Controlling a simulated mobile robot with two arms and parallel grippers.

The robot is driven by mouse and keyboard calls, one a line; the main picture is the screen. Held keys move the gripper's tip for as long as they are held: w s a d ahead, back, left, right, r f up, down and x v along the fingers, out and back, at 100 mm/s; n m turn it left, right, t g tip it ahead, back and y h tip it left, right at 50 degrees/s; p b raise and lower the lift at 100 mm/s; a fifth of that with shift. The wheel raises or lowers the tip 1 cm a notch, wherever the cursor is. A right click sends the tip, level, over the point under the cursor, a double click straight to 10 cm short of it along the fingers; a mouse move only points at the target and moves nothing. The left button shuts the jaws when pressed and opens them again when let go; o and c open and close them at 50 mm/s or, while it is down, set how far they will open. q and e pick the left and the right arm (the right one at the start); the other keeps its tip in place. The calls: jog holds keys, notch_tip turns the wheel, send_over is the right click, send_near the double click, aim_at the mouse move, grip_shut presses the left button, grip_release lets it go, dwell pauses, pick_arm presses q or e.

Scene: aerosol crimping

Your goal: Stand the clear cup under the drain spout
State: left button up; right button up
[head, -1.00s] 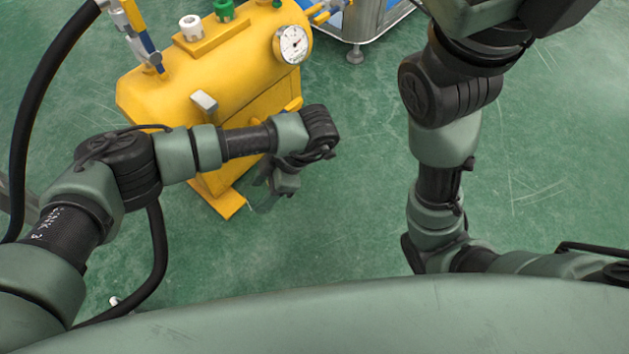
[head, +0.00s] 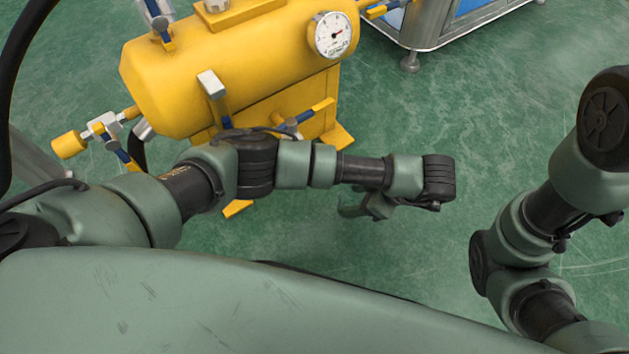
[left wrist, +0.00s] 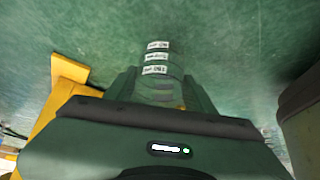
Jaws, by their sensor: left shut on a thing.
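My left gripper (head: 368,208) hangs over the green floor, right of and in front of the yellow tank (head: 185,85). It is shut on the clear cup, which shows between its fingers in the left wrist view (left wrist: 160,57). The cup is see-through with white volume labels up its side. In the head view I cannot make the cup out clearly. Valves with blue handles stick out at the tank's lower front (head: 288,127) and left end (head: 110,135); I cannot tell which carries the drain spout. My right gripper is out of view.
A round gauge (head: 332,35) sits on the tank's right end. The tank's yellow foot (head: 338,138) stands on the floor. A metal-legged blue and grey unit (head: 440,25) is at the back. Green floor (head: 440,110) between the arms is clear.

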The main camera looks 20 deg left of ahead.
pick_arm(q)
jog(key=a, duration=0.3)
jog(key=w+a+p, duration=0.1)
jog(key=a, duration=0.3)
jog(key=w+a, duration=0.1)
jog(key=a, duration=0.2)
jog(key=shift+a, duration=0.2)
jog(key=f+b, duration=0.2)
jog(key=f, duration=0.1)
jog(key=shift+a+f+b, duration=0.25)
jog(key=shift+b, duration=0.15)
jog(key=shift+w+f+b, duration=0.1)
jog(key=shift+f+b, duration=0.15)
jog(key=shift+b, duration=0.05)
jog(key=shift+r, duration=0.25)
jog(key=shift+f, duration=0.15)
jog(key=o, duration=1.4)
jog(key=shift+c, duration=0.2)
